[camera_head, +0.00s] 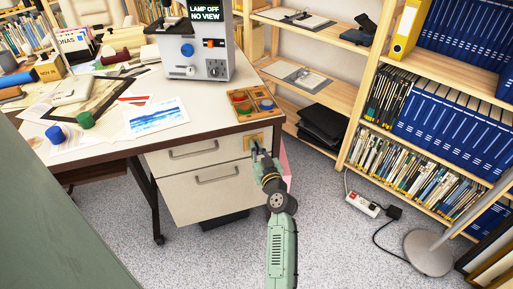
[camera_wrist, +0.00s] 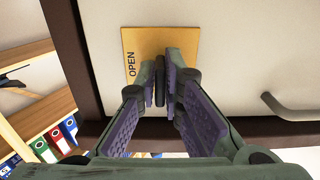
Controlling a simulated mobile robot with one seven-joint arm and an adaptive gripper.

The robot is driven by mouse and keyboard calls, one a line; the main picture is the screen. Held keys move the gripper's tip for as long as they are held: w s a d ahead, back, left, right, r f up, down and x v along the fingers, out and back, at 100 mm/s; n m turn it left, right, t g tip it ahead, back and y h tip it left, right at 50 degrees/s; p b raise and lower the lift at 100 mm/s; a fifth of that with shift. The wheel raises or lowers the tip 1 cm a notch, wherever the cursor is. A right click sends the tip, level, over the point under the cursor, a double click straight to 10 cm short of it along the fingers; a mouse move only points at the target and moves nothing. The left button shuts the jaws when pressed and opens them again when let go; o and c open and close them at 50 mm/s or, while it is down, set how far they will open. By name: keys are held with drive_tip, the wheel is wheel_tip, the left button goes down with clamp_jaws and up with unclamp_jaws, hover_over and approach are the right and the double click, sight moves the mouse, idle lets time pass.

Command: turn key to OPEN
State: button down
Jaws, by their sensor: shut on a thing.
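A brass-yellow lock plate (camera_wrist: 188,38) is on the pale cabinet face in the wrist view, with the word OPEN along its left side. In the head view the plate (camera_head: 251,141) is at the upper right of the drawer front. A dark key (camera_wrist: 160,85) stands out from the plate, and my gripper (camera_wrist: 162,82) is shut on it. The key's bow looks upright in the wrist view. In the head view my gripper (camera_head: 259,152) is at the plate and hides the key. Any other lettering is hidden behind the fingers.
Two drawer handles (camera_head: 194,151) are left of the plate. The desk top (camera_head: 190,105) above holds a grey device (camera_head: 199,50) reading "LAMP OFF NO VIEW" and a wooden tray (camera_head: 240,108). A bookshelf (camera_head: 346,150) stands at right. Carpet (camera_head: 330,235) is clear beside my arm.

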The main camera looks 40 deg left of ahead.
idle(0.4)
drive_tip(key=m+b, duration=0.1)
drive_tip(key=m, duration=0.3)
drive_tip(key=shift+m, duration=0.3)
drive_tip(key=m, duration=0.4)
drive_tip(key=shift+w+d+m, duration=0.1)
drive_tip(key=shift+w+m, duration=0.05)
drive_tip(key=shift+m, duration=0.15)
drive_tip(key=m+p, duration=0.1)
drive_tip(key=m, duration=0.3)
drive_tip(key=shift+m+p, duration=0.8)
drive_tip(key=shift+m, duration=1.5)
drive_tip(key=c, duration=1.8)
unclamp_jaws()
drive_tip(key=shift+f, duration=0.15)
drive_tip(key=shift+o, duration=0.2)
